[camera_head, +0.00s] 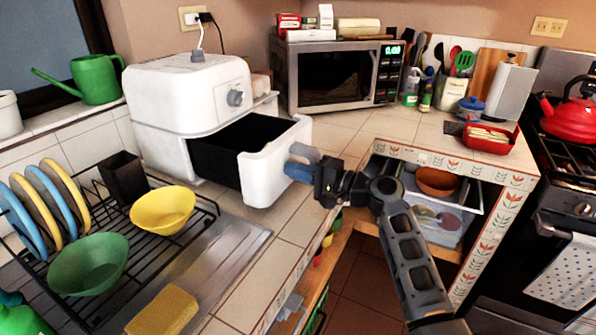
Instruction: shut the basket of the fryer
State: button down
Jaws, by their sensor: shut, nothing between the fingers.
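The white air fryer (190,92) stands on the tiled counter at the left centre. Its basket (276,168) is pulled out toward the right, with the dark inside showing. The basket's white front faces right, and a grey-blue handle (303,150) shows at it. My gripper (300,172) is shut and empty, right at the basket's front by the handle. My arm reaches in from the lower right. The picture does not show clearly whether the fingertips touch the front or the handle.
A dish rack (202,232) with plates, a yellow bowl (162,210) and a green bowl (88,264) stands left of the basket. A microwave (335,75) is behind. An open drawer (470,200) lies to the right, below the counter. The counter before the microwave (345,135) is clear.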

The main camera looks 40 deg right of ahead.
jog(key=b+x, duration=0.7)
jog(key=x, duration=1)
jog(key=shift+f, duration=0.15)
jog(key=shift+w+a, duration=0.1)
jog(key=shift+w, duration=0.1)
jog(key=shift+w+a+r, duration=0.1)
jog(key=shift+w+r, duration=0.05)
jog(key=shift+r, duration=0.1)
jog(key=shift+a+r, duration=0.1)
